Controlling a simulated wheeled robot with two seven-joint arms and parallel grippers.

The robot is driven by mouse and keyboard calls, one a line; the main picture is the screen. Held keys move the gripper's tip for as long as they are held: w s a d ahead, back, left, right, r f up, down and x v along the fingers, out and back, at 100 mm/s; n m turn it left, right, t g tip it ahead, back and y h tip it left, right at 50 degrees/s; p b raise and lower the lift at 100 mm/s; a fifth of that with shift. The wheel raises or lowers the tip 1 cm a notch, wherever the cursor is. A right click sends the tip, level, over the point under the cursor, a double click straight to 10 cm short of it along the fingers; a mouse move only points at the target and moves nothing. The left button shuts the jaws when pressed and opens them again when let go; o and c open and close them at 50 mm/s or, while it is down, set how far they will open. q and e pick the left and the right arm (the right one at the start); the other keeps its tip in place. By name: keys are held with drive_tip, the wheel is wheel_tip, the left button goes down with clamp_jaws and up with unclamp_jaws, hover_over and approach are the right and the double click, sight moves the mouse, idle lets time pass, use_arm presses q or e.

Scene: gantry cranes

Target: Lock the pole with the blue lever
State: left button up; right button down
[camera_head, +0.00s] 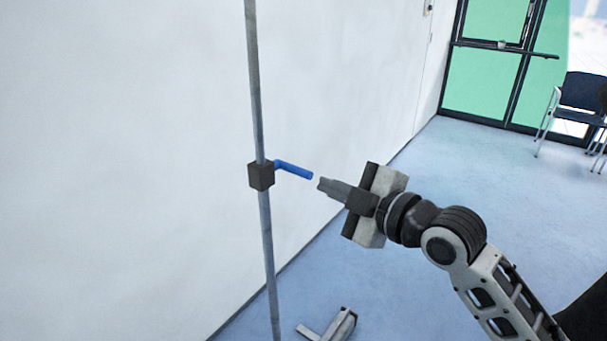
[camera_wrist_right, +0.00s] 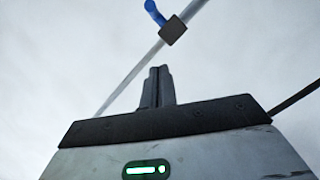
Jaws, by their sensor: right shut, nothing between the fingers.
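A grey pole (camera_head: 256,85) stands upright near the white wall. A dark block (camera_head: 261,175) sits around it at mid height. A blue lever (camera_head: 294,170) sticks out from the block to the right, sloping slightly down. My right gripper (camera_head: 322,184) is shut and empty, with its fingertips just right of the lever's free end and a little below it. I see a small gap between them. In the right wrist view the shut fingers (camera_wrist_right: 158,70) point up, below the block (camera_wrist_right: 173,30) and the blue lever (camera_wrist_right: 154,12). The pole (camera_wrist_right: 135,75) runs diagonally behind them. My left gripper is not in view.
The white wall (camera_head: 120,150) is behind the pole. A grey metal foot piece (camera_head: 332,326) lies on the blue floor (camera_head: 480,200) near the pole's lower part. A chair (camera_head: 580,95) and a glazed door frame (camera_head: 490,80) are far right. The floor between is clear.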

sight(304, 175)
drive_tip(key=x, duration=0.3)
drive_tip(key=w+d+f+x, duration=0.1)
drive_tip(key=x, duration=0.3)
drive_tip(key=p+x, duration=0.1)
drive_tip(key=x, duration=0.2)
drive_tip(key=shift+w+d+f, duration=0.15)
drive_tip(key=shift+w+f, duration=0.15)
drive_tip(key=shift+w, duration=0.1)
drive_tip(key=shift+w+d+f, duration=0.3)
drive_tip(key=shift+w+f, duration=0.05)
drive_tip(key=shift+w, duration=0.05)
use_arm(q)
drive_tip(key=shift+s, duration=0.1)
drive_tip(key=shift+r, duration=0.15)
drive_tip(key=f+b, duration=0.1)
drive_tip(key=b, duration=0.3)
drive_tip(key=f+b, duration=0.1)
drive_tip(key=b, duration=0.1)
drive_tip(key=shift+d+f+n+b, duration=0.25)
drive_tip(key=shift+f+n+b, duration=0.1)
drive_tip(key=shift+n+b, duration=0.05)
use_arm(e)
drive_tip(key=shift+d+f+t+y, duration=0.1)
drive_tip(key=shift+f+t+y, duration=0.45)
drive_tip(key=shift+f, duration=0.25)
